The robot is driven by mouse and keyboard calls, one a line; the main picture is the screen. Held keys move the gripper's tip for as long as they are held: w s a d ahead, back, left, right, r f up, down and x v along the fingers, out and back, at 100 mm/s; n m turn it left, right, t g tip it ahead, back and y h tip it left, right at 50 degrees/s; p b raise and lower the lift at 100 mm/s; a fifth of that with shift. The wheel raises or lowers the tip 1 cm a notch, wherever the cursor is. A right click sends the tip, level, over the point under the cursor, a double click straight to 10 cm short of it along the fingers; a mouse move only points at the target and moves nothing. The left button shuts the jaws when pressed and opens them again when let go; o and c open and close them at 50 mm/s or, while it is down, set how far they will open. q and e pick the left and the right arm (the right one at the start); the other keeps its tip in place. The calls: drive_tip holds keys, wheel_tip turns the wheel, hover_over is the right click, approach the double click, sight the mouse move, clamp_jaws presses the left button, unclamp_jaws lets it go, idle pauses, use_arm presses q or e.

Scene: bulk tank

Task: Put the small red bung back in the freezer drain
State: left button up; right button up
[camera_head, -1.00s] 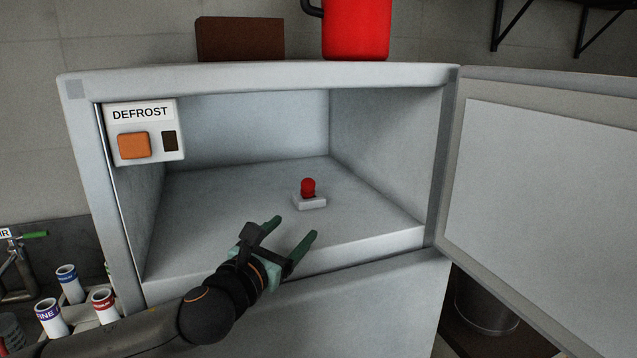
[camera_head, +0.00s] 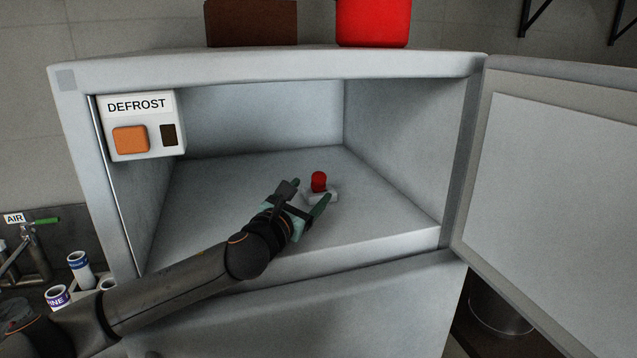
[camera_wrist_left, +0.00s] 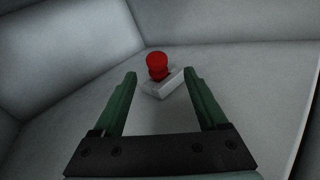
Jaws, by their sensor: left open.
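The small red bung (camera_head: 319,181) stands on a pale grey block (camera_head: 329,197) on the freezer floor. It also shows in the left wrist view (camera_wrist_left: 157,65), upright on or in the block (camera_wrist_left: 163,84); I cannot tell how deep it sits. No drain hole shows; the block may hide it. My left gripper (camera_head: 309,192) is open and empty inside the freezer, just short of the bung. In the left wrist view the green fingertips (camera_wrist_left: 158,75) point to either side of the block, apart from it. My right gripper is not in view.
The freezer door (camera_head: 560,180) stands open at the right. A defrost box (camera_head: 139,125) with an orange button hangs at the upper left inside. The freezer floor (camera_head: 380,205) around the block is clear. Labelled tubes (camera_head: 79,267) stand outside at the lower left.

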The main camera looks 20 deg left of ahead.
sight(316, 183)
use_arm(q)
drive_tip(key=shift+w+d+r+p, duration=0.1)
drive_tip(key=shift+w+p, duration=0.15)
drive_tip(key=shift+w, duration=1.1)
drive_tip(key=shift+w+r+p, duration=0.1)
drive_tip(key=shift+w+p, duration=0.15)
drive_tip(key=shift+w, duration=1.05)
drive_tip(key=shift+c, duration=0.2)
drive_tip(key=shift+f, duration=0.1)
clamp_jaws()
